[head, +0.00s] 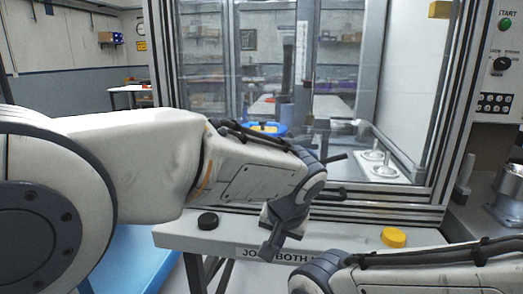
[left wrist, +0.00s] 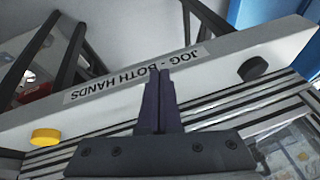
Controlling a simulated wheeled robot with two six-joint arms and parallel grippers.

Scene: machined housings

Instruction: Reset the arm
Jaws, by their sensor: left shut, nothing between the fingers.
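My left arm reaches in from the left in the head view. Its gripper (head: 268,252) hangs pointing down over the white ledge (head: 184,237) in front of the machine. In the left wrist view the two dark fingers of the left gripper (left wrist: 159,74) are together, with nothing between them. The tips are over the ledge beside its "JOG - BOTH HANDS" label (left wrist: 110,84). My right arm shows at the lower right of the head view; its gripper is out of frame.
On the ledge sit a black button (head: 208,221) and a yellow button (head: 394,237), either side of the left gripper. Behind is a glass-fronted machine enclosure with a blue round fixture (head: 266,129). A control panel with a green START button (head: 505,25) is at right.

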